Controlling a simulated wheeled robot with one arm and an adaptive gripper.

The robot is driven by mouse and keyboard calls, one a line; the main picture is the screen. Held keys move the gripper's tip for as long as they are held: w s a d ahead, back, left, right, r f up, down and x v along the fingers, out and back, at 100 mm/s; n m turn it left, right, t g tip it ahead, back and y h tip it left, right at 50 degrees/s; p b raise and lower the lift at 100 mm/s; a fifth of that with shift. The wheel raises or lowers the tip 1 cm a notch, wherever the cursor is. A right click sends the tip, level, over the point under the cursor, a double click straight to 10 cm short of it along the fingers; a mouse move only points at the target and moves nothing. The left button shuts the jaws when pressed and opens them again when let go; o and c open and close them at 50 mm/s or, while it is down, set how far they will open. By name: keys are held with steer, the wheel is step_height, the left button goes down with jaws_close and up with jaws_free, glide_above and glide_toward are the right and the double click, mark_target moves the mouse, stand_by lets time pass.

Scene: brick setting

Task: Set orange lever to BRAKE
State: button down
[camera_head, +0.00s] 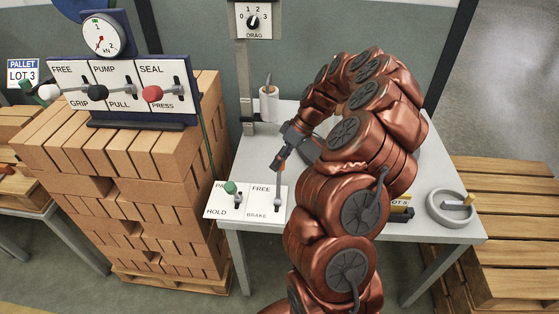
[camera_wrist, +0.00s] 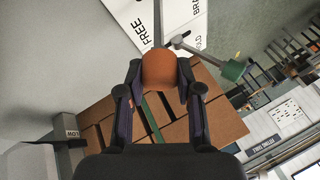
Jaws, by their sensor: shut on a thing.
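The orange lever's knob (camera_wrist: 159,72) sits between the two fingers of my gripper (camera_wrist: 157,88) in the wrist view, and the fingers are shut on it. In the head view my gripper (camera_head: 278,165) is above the white panel marked FREE at its far edge and BRAKE at its near edge (camera_head: 268,214). The grey stem (camera_head: 277,203) rises from this panel towards my gripper. The fingers mostly hide the knob there, so its exact setting is hard to tell.
A green-knobbed lever (camera_head: 231,188) marked HOLD stands just left; it also shows in the wrist view (camera_wrist: 232,70). A brick stack (camera_head: 180,160) carries a panel with white, black and red levers. A paper roll (camera_head: 268,103) and a round grey dish (camera_head: 451,208) are on the table.

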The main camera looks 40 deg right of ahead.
mark_target(278, 182)
steer(key=shift+s+a+b, duration=0.1)
steer(key=shift+s+b, duration=0.1)
steer(key=shift+b, duration=0.5)
steer(key=s+a+t+h+b, duration=0.1)
steer(key=b, duration=0.1)
steer(key=s+a+t+b, duration=0.1)
steer(key=b, duration=0.2)
steer(key=shift+r+n+h, duration=0.3)
steer(key=shift+r+h, duration=0.1)
steer(key=s+a+n+t+h+b, duration=0.1)
steer(key=s+a+t+h+b, duration=0.2)
steer(key=b, duration=1.2)
steer(key=shift+s+a+f+n+t, duration=0.35)
steer(key=shift+s+a+t, duration=0.25)
steer(key=shift+s+a, duration=0.95)
steer(key=shift+s+d+f, duration=0.15)
steer(key=shift+s+d, duration=0.05)
steer(key=shift+s, duration=0.05)
steer(key=c, duration=0.8)
jaws_free()
steer(key=shift+o, duration=0.2)
